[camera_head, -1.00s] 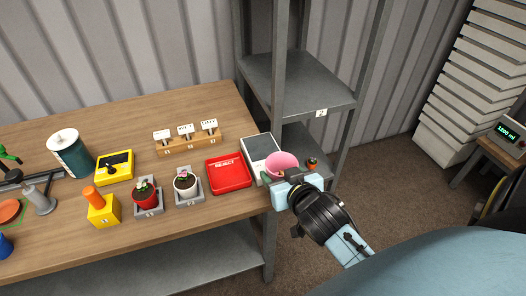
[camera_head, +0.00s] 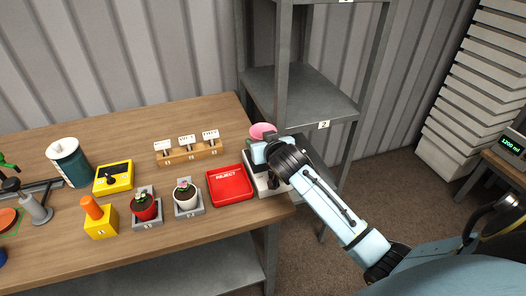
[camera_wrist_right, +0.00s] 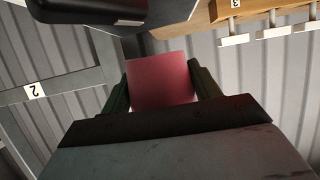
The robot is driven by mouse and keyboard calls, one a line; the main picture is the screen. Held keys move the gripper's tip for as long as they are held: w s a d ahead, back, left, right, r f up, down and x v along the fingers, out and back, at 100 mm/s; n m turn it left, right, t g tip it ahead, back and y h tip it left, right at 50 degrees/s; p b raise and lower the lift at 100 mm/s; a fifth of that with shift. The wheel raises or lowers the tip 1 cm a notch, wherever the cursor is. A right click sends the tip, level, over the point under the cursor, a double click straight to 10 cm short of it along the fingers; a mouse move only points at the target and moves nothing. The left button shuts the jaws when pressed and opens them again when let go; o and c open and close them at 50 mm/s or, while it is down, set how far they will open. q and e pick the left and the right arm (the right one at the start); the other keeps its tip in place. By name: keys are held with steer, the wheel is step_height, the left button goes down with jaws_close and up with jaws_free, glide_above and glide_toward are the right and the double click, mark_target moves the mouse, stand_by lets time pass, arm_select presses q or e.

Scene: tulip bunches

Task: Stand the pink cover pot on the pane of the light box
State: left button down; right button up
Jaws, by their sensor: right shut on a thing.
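The pink cover pot (camera_head: 262,130) is held at the far right end of the wooden table, with its rim showing past my right gripper (camera_head: 264,143). In the right wrist view the pink pot (camera_wrist_right: 161,80) sits between the two dark green fingers, and the gripper (camera_wrist_right: 161,90) is shut on it. The light box (camera_head: 263,188) is a white box with a dark top beside the red tray. My right gripper and wrist cover much of it and its pane. The pot appears beyond the pane's middle, toward the back; its height above the table is unclear. My left gripper is not seen.
The red REJECT tray (camera_head: 230,185) lies just left of the light box. A wooden label rack (camera_head: 189,152) stands behind it. A grey metal shelf (camera_head: 300,95) rises close behind and right of the pot. Two potted plants stand left of the tray.

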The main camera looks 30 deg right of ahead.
step_height(320, 180, down, 3)
steer(key=shift+b, duration=0.45)
steer(key=shift+f, duration=0.35)
steer(key=o, duration=1.1)
steer(key=shift+s+a+r, duration=0.1)
steer(key=shift+s+r, duration=0.1)
steer(key=shift+r, duration=0.05)
steer(key=p+v, duration=0.2)
steer(key=v, duration=0.8)
steer(key=shift+s, duration=0.15)
steer(key=shift+s+a+r, duration=0.1)
steer(key=shift+s+r, duration=0.15)
steer(key=shift+s, duration=0.3)
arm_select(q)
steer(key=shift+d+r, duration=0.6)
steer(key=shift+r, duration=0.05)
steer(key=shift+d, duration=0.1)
